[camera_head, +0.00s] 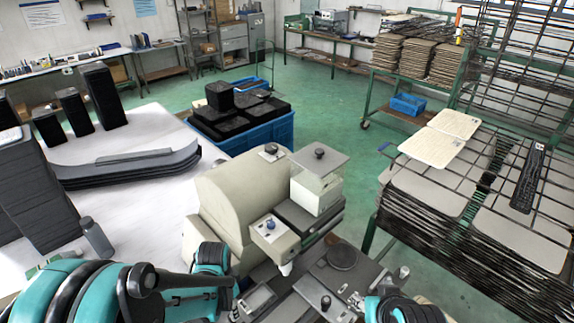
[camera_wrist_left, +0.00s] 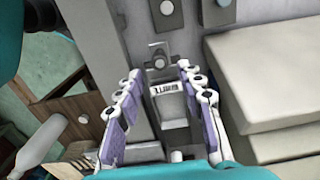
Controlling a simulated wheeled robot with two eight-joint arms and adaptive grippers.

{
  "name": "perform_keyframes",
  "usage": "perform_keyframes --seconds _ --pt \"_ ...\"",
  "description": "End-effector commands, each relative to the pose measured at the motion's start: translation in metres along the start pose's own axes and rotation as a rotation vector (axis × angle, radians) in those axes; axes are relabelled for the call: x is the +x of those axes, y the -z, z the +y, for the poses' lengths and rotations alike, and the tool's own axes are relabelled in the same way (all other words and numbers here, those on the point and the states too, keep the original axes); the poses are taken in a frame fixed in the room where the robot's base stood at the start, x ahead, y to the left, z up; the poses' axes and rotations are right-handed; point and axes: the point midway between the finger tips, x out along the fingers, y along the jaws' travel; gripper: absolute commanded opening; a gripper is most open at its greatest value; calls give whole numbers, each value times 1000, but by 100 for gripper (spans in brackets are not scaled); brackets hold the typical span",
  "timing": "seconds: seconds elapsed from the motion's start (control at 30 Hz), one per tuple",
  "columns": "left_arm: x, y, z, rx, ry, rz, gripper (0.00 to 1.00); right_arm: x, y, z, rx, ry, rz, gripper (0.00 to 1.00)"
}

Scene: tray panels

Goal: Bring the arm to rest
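My left gripper (camera_wrist_left: 160,105) is open in the left wrist view, its two purple-padded fingers spread with nothing between them. Behind the gap is a grey machine part with a small label (camera_wrist_left: 165,88); I cannot tell whether the fingers touch it. In the head view my left arm (camera_head: 60,292) comes in at the bottom left and reaches toward the front of the beige machine (camera_head: 235,195); its fingers are hidden there. My right arm (camera_head: 385,305) shows only as teal and black parts at the bottom edge, and its fingers are out of view.
Light panels (camera_head: 455,123) lie on a wire rack (camera_head: 375,225) at the right. A blue crate (camera_head: 250,137) with black blocks stands behind the machine. A white table (camera_head: 150,215) with black stacks and a grey bottle (camera_head: 97,238) is at the left. Green floor (camera_head: 345,110) is open beyond.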

Motion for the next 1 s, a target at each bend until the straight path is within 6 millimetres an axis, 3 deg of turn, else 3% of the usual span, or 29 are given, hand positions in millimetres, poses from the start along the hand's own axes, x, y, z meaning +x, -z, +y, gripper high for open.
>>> perform_keyframes --seconds 0.27,0.6,1.0 --pt "-13 -2 1 -101 55 61 38 17 -12 0 0 0 0 40" --pt "-44 -16 15 -420 183 287 38 58 -42 0 0 0 0 40" --pt "-52 -39 38 -718 240 550 38 94 -67 0 0 0 0 40"
